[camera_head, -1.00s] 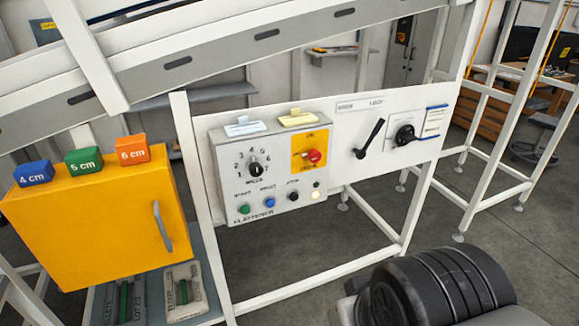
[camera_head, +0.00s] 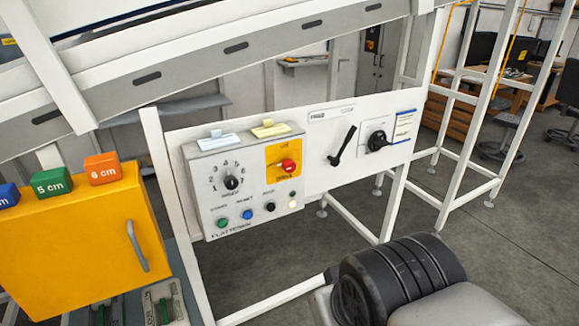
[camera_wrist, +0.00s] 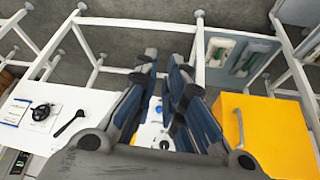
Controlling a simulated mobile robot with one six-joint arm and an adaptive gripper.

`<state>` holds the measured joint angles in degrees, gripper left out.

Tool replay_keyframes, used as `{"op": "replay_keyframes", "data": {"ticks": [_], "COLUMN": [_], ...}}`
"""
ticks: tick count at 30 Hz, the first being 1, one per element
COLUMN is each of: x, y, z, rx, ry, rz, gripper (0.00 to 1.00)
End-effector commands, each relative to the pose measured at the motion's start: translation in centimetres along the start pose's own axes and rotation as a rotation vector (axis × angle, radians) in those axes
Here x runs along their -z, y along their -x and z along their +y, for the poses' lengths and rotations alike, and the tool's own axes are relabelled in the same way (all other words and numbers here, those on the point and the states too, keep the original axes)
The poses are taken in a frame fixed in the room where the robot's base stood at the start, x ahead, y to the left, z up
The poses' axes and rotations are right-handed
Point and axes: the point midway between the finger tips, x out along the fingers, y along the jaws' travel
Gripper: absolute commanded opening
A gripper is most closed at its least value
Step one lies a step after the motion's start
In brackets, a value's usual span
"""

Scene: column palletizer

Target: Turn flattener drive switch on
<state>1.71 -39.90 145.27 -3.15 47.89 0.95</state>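The grey control box (camera_head: 252,182), lettered FLATTENER, hangs on a white panel in the head view. It carries a numbered black speed dial (camera_head: 232,182) and a red rotary knob (camera_head: 287,166) on a yellow plate. Below are a green button (camera_head: 222,223), a blue button (camera_head: 247,214), a black button (camera_head: 270,207) and a lit pale lamp (camera_head: 293,204). I cannot read which control is the drive switch. My gripper (camera_wrist: 163,72) shows in the wrist view with its fingers apart and nothing between them. The control box (camera_wrist: 150,132) lies beyond, partly hidden by the fingers.
Right of the box are a black lever (camera_head: 342,146) and a black rotary switch (camera_head: 377,141). A yellow cabinet (camera_head: 75,235) with a grey handle stands left, with coloured blocks on top. White frame legs surround the panel. Open floor lies to the right.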

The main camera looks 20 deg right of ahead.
Motion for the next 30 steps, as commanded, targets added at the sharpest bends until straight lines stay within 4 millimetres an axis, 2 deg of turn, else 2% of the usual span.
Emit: {"op": "replay_keyframes", "data": {"ticks": [7,9,13,15,18,26,30], "x": [14.1,17.9,23.3,25.1,26.6,27.9,29.0], "y": [-2.6,-3.6,-5.6,-6.6,-7.6,-8.8,-10.3], "z": [7.6,9.1,10.4,10.4,10.1,9.2,8.9], "rx": [-0.182,-0.195,-0.156,-0.113,-0.047,0.033,0.034], "ry": [0.052,0.095,0.177,0.213,0.248,0.277,0.279], "rz": [0.279,0.37,0.522,0.589,0.662,0.735,0.735], "gripper": [0.3,0.35,0.43,0.48,0.53,0.53,0.53]}}
